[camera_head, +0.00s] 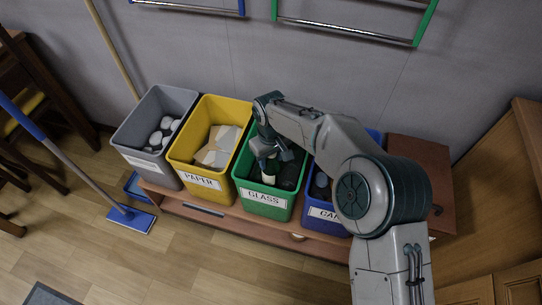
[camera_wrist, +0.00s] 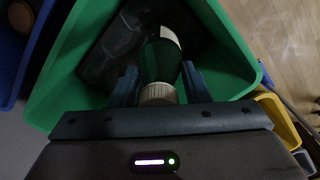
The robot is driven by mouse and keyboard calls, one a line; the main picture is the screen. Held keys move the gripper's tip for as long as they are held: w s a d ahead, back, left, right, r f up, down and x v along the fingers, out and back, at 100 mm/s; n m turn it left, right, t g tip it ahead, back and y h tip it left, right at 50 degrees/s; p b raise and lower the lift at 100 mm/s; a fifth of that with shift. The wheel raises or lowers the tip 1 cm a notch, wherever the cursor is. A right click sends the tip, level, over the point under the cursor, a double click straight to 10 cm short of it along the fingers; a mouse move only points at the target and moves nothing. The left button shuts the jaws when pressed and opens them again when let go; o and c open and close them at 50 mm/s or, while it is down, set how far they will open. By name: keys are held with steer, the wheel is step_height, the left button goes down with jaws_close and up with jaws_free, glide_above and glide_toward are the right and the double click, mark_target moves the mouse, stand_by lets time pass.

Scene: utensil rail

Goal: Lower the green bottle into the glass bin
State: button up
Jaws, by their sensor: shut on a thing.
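The green glass bin (camera_head: 267,203) stands in the row of bins, with a GLASS label on its front. My gripper (camera_head: 272,160) reaches down into its opening. In the wrist view my gripper (camera_wrist: 158,84) is shut on the green bottle (camera_wrist: 162,62) near its pale cap. The bottle's cream label shows farther down, inside the green walls. In the head view only a pale part of the bottle (camera_head: 268,179) shows below the fingers. Whether its base touches anything in the bin is hidden.
Dark items (camera_head: 289,174) lie in the glass bin. The yellow paper bin (camera_head: 200,180) and grey bin (camera_head: 150,165) stand to the left, the blue can bin (camera_head: 322,214) to the right, partly behind my arm. All stand on a low wooden bench (camera_head: 290,241).

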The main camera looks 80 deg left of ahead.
steer(key=shift+f+b, duration=0.45)
steer(key=shift+f, duration=0.3)
stand_by(0.4)
steer(key=o, duration=1.5)
step_height(320, 180, up, 14)
steer(key=shift+f+p, duration=0.1)
steer(key=shift+p, duration=1.05)
